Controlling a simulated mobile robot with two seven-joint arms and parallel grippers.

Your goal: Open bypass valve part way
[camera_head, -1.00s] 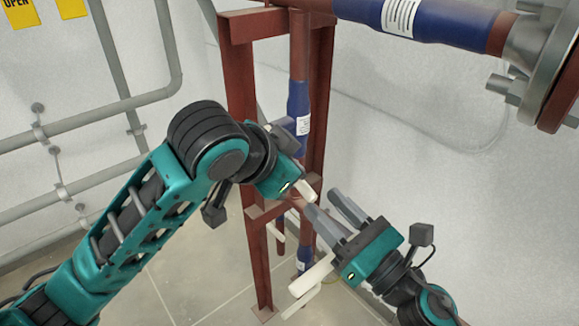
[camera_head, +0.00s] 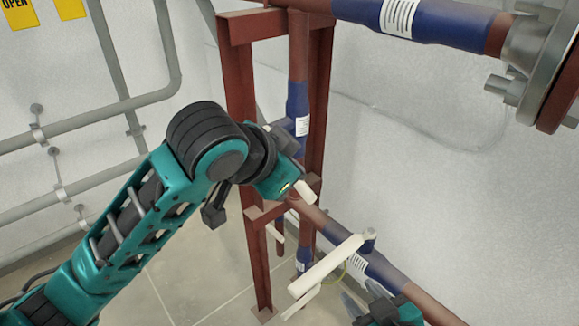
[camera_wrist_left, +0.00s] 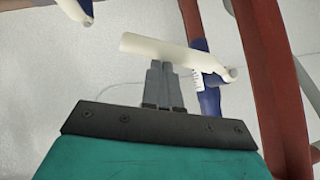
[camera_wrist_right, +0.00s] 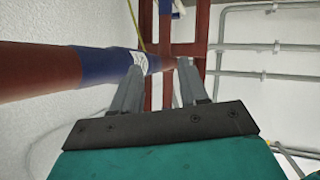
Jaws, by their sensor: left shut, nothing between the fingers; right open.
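A white valve lever (camera_head: 325,266) slants across the horizontal pipe in the head view. A second white lever (camera_head: 306,192) shows just beyond my left wrist, at the vertical pipe. I cannot tell which lever is the bypass valve's. My left gripper (camera_wrist_left: 164,66) is shut and empty; its fingertips are at a white lever (camera_wrist_left: 160,48) in the left wrist view, and contact is unclear. The head view hides those fingers behind the wrist. My right gripper (camera_head: 360,292) is open and empty, below the slanted lever. Its fingers (camera_wrist_right: 160,72) point towards the pipe in the right wrist view.
A red steel frame (camera_head: 240,140) stands around the vertical pipe (camera_head: 298,60). The horizontal pipe (camera_head: 425,302) has a blue sleeve and label. A large flanged pipe (camera_head: 440,22) crosses the upper right. Grey pipes (camera_head: 100,110) run along the left wall. Bare wall is at right.

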